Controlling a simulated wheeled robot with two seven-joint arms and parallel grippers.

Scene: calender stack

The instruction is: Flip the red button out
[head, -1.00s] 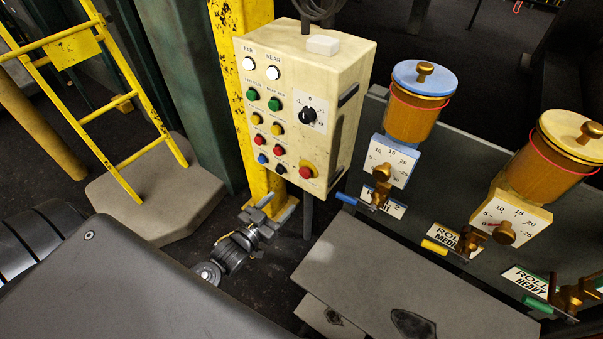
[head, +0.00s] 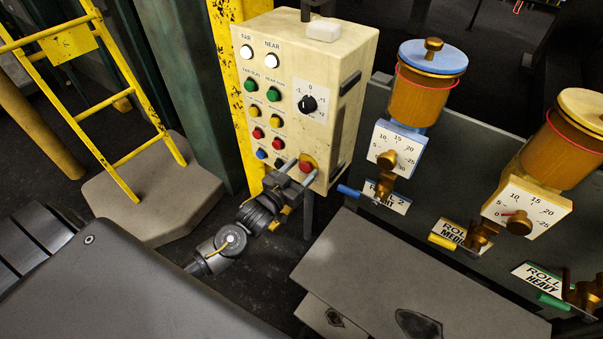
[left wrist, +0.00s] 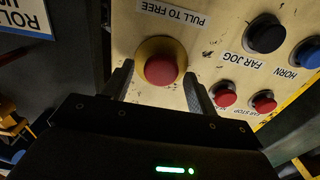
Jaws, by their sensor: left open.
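The red button (head: 306,166) is a round mushroom knob on a yellow ring at the lower right of the cream control box (head: 318,140). In the left wrist view the red button (left wrist: 161,69) lies under a label reading "PULL TO FREE", seen upside down. My left gripper (head: 300,171) is open in front of it. In the left wrist view the fingers of my left gripper (left wrist: 158,72) stand on either side of the button. I cannot tell whether they touch it. My right gripper is not in view.
Small red buttons (left wrist: 264,102) and a black button (left wrist: 264,34) sit beside the red button. A black rotary knob (head: 307,104) is above it on the box. A grey platform (head: 385,270) and oil-cup gauges (head: 400,150) stand to the right. A yellow ladder (head: 125,100) is at left.

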